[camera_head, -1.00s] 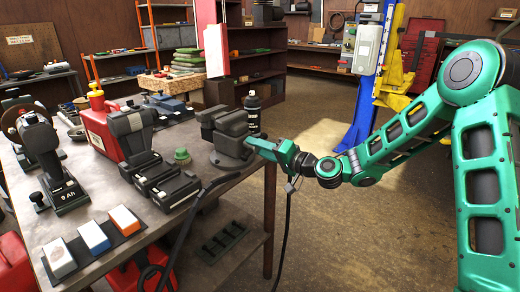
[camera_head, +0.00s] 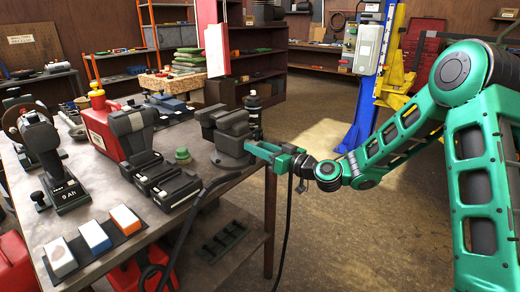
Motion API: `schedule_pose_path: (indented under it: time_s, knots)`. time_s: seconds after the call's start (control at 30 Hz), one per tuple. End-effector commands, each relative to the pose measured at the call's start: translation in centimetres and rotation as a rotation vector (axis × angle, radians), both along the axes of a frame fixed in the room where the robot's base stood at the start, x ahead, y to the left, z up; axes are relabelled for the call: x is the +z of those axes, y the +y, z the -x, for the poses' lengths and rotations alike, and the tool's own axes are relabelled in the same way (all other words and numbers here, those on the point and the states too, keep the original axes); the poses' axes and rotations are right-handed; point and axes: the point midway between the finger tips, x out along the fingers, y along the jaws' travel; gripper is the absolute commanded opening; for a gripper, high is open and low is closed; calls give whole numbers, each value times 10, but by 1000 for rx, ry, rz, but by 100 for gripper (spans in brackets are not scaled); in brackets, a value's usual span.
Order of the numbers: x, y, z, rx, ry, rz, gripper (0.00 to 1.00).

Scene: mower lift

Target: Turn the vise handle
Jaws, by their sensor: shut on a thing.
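The dark grey vise (camera_head: 230,135) stands at the right edge of the workbench. My green gripper (camera_head: 262,149) is at the vise's right side, its fingers around the place of the handle. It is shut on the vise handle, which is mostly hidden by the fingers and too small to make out. The gripper's two green fingers show apart from each other in this view, one above the other. The vise jaws are at the top of its body, and I cannot tell how wide they stand.
The workbench (camera_head: 95,200) holds a red fuel can (camera_head: 103,128), black batteries (camera_head: 172,188), a green knob-like piece (camera_head: 183,156) and sharpening stones (camera_head: 95,236). A black bottle (camera_head: 253,108) stands behind the vise. A black cable hangs below my gripper. The floor to the right is open.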

Motion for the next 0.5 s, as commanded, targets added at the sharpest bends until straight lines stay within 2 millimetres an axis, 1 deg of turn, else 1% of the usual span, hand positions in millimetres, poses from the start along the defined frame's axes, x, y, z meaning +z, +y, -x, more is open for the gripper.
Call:
schedule_pose_path:
  time_s: [0.03,0.3,0.5]
  knots:
    - [-4,0,1,1,-19,25,8]
    - [-4,0,1,1,-126,108,8]
    - [-4,0,1,1,-161,134,8]
